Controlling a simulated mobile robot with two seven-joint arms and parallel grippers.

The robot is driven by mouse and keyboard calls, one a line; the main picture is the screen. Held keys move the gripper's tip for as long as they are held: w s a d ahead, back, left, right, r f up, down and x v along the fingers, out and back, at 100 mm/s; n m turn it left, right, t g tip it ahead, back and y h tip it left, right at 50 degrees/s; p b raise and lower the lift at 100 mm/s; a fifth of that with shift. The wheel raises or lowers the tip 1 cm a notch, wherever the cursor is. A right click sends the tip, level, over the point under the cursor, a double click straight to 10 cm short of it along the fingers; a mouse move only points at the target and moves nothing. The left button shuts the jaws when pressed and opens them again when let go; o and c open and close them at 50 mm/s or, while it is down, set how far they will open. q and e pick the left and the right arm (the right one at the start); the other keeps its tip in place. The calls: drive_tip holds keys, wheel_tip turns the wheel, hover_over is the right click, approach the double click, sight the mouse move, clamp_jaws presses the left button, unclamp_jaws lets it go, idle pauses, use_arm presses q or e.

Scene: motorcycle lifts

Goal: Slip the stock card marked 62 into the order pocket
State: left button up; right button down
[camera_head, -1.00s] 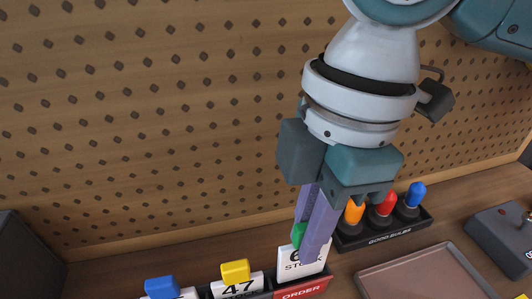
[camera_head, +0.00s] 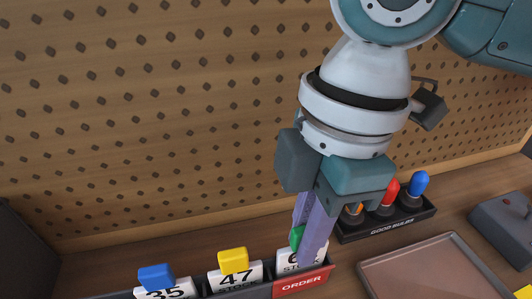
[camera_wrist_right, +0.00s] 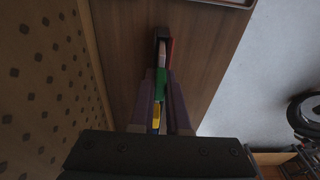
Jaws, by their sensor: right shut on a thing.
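The stock card (camera_head: 287,262) with a green tab (camera_head: 296,236) stands upright at the order pocket (camera_head: 301,284), which has a red front marked ORDER. A 6 shows on the card; the rest of its number is hidden behind a finger. Its lower part is behind the pocket's front. My right gripper (camera_head: 304,243) is shut on the card's green tab, pointing down from above. In the right wrist view the green tab (camera_wrist_right: 160,84) sits between the purple fingers. My left gripper is not in view.
Left of the pocket, in the same dark rack, stand card 47 with a yellow tab (camera_head: 233,261) and card 35 with a blue tab (camera_head: 156,277). A bulb rack (camera_head: 390,226) marked GOOD BULBS and a brown tray (camera_head: 425,268) are to the right. A pegboard (camera_head: 150,120) rises behind.

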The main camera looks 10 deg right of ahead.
drive_tip(key=c, duration=0.8)
unclamp_jaws()
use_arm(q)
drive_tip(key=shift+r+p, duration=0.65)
use_arm(e)
drive_tip(key=r, duration=0.6)
drive_tip(key=d+r, duration=0.1)
drive_tip(key=r, duration=0.3)
drive_tip(key=shift+d, duration=0.1)
drive_tip(key=shift+f, duration=0.1)
